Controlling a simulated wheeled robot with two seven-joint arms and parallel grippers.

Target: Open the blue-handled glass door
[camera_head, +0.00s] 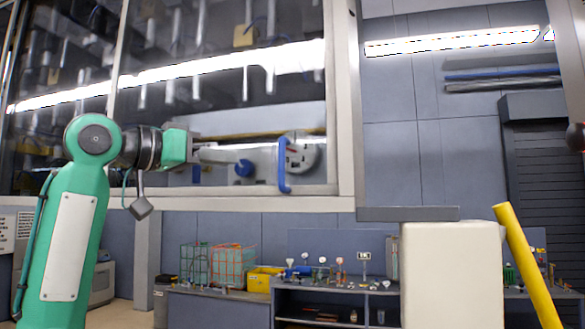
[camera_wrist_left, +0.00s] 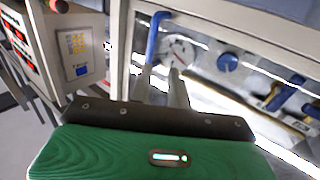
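The glass door (camera_head: 225,90) fills the upper left of the head view and looks shut in its pale frame. Its blue handle (camera_head: 284,165) is an upright bar near the lower right corner of the glass. It also shows in the left wrist view (camera_wrist_left: 154,35). My left gripper (camera_head: 232,152) reaches in from the left, pointing toward the handle. In the left wrist view its two grey fingers (camera_wrist_left: 160,75) stand apart with nothing seen between them. The handle's lower end appears just beyond the left-hand fingertip; whether they touch is unclear. My right gripper is not in view.
A gauge (camera_head: 301,152) and blue knob (camera_head: 244,168) show behind the glass. A workbench (camera_head: 225,307) with small parts stands below and beyond. A white block (camera_head: 451,275) and leaning yellow pole (camera_head: 527,265) are at lower right. A control panel (camera_wrist_left: 77,50) is left in the wrist view.

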